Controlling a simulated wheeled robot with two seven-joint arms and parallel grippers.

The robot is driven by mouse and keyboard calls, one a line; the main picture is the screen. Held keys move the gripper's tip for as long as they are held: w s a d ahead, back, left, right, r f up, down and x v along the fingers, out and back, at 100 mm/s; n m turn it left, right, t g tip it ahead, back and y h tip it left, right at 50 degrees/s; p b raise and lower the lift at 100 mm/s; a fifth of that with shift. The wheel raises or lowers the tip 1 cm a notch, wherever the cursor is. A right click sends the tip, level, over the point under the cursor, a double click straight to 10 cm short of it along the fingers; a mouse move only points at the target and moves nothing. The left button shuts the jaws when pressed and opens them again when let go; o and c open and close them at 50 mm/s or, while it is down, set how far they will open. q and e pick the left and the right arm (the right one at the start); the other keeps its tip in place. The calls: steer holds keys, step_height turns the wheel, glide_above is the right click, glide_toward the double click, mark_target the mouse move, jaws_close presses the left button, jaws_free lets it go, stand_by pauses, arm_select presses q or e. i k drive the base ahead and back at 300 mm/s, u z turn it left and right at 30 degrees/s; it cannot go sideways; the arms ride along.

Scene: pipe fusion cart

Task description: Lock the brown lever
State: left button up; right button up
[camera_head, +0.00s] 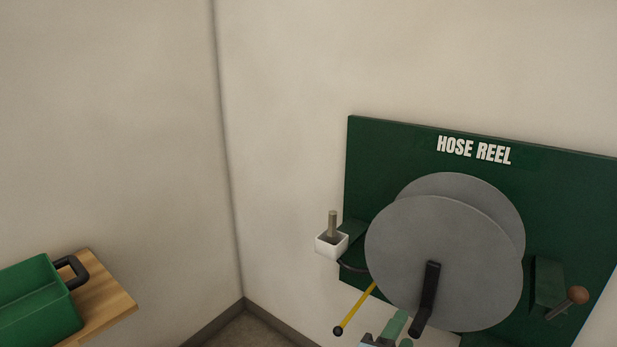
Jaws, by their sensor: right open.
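The brown lever (568,302) is at the right of the green hose reel panel (400,150). It is a short grey bar with a brown ball at its end, beside a green block (548,282). The bar slants up and to the right, toward the ball. My left gripper is out of view.
A green bin (35,305) sits on a wooden top (108,303).

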mark_target(577, 294)
steer(key=k, duration=1)
